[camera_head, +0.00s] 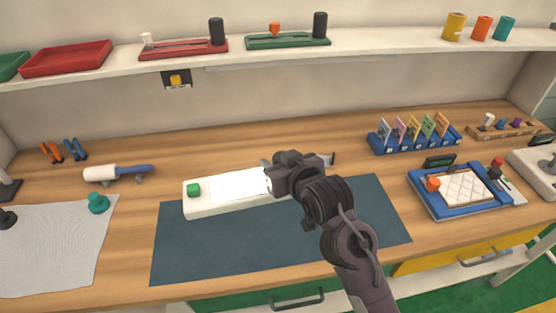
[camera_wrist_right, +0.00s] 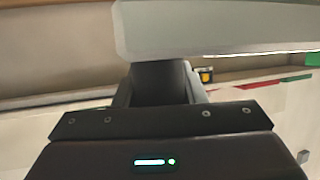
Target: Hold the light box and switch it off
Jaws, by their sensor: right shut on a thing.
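The light box (camera_head: 235,204) is a long white box with a bright white panel (camera_head: 240,187) and a green button (camera_head: 193,189) at its left end. It lies at the back edge of the dark blue mat. My right gripper (camera_head: 272,178) is shut on the box toward its right end, and my arm hides that end. In the right wrist view, the pale box (camera_wrist_right: 215,30) spans the top, against my dark fingers (camera_wrist_right: 160,85). The button is not visible there. My left gripper is not in view.
The dark blue mat (camera_head: 200,255) is otherwise bare. A white roller with a blue handle (camera_head: 118,173) and a teal knob (camera_head: 98,203) are left of the box. A blue card rack (camera_head: 415,143) and blue tray (camera_head: 462,208) stand to the right. A shelf (camera_head: 370,41) runs above.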

